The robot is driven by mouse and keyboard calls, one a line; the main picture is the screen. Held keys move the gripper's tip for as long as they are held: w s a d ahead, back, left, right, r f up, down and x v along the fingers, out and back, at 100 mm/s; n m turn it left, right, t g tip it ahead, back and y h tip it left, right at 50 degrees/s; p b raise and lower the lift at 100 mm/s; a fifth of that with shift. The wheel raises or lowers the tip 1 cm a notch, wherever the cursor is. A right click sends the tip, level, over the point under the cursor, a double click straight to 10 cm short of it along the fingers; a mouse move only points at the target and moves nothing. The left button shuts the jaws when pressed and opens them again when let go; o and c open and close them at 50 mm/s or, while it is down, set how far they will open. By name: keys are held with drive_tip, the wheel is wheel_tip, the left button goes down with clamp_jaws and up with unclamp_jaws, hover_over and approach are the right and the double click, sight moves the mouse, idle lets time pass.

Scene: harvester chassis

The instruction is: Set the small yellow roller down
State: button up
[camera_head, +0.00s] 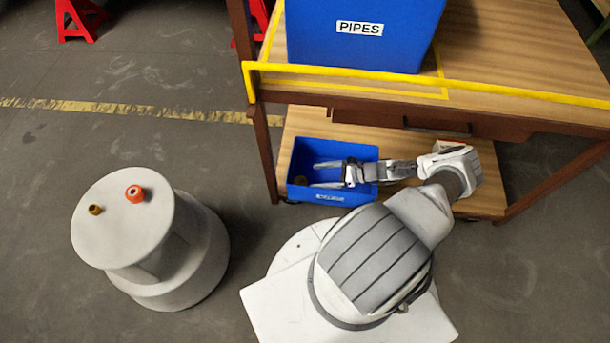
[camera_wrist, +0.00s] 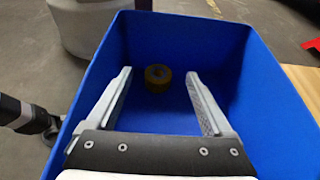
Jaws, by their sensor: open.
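A small yellow-brown roller (camera_wrist: 158,78) lies in the blue bin (camera_wrist: 262,100), on its floor near the far wall in the wrist view. It shows dimly at the bin's left side in the head view (camera_head: 300,181). My gripper (camera_head: 315,175) is open and reaches into this bin (camera_head: 348,148) from the right. Its two fingers are wide apart with nothing between them, and the roller appears just beyond the fingertips. A similar small yellow-brown roller (camera_head: 95,209) and an orange roller (camera_head: 135,193) stand on the round white stool (camera_head: 118,240).
The blue bin sits on the wooden lower shelf (camera_head: 300,125) of a bench. Above it is the tabletop with a yellow edge rail (camera_head: 350,76) and a large blue PIPES bin (camera_head: 310,50). Open floor lies between stool and bench. Red stands (camera_head: 80,18) are at the back.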

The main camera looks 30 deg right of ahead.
drive_tip(key=shift+v, duration=2.35)
